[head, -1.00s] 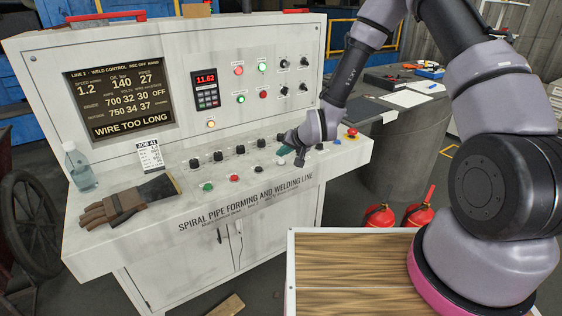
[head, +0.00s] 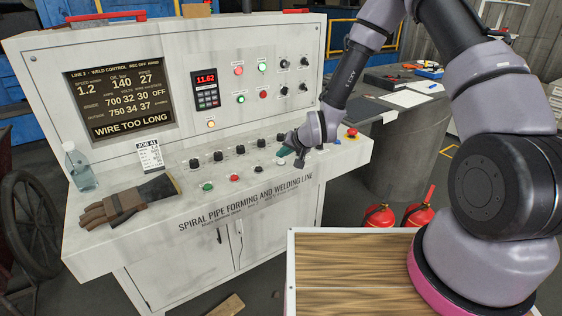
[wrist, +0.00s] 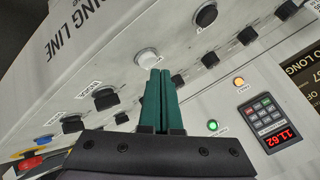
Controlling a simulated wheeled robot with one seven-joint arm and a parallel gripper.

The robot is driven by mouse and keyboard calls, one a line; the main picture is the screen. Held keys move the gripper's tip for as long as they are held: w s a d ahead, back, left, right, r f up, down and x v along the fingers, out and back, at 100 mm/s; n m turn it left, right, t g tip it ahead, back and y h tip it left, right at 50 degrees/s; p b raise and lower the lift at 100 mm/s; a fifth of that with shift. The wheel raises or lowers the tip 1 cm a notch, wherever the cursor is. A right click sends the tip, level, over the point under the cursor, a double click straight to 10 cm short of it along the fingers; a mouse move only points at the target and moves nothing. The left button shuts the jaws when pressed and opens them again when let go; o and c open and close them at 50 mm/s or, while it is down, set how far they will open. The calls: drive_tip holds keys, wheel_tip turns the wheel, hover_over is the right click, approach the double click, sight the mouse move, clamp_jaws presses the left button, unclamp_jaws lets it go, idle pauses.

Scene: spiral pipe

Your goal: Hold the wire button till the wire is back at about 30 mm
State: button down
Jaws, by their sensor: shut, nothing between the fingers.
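The control desk's screen (head: 118,104) reads WIRE TOO LONG, with 30 in one row and 37 in the row below; the small row labels are hard to read. My gripper (head: 286,152) is over the right part of the sloping button panel. In the wrist view its green fingers (wrist: 161,72) are shut together and empty. Their tips are right at a white round button (wrist: 147,57), overlapping its edge in the picture. I cannot tell whether they touch or press it. The label by that button is not readable.
Several black knobs (head: 217,155) line the panel, with a green button (head: 207,187) and a red one (head: 234,178) in front. A red emergency button (head: 352,132) is at right. A red digital display (head: 205,79) reads 11.62.

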sight(282, 162)
drive_tip(key=shift+f, duration=0.2)
drive_tip(key=shift+f, duration=0.4)
idle(1.6)
drive_tip(key=shift+r, duration=0.2)
idle(0.8)
drive_tip(key=shift+r, duration=0.6)
drive_tip(key=shift+r, duration=0.1)
drive_tip(key=shift+r, duration=2.45)
idle(0.8)
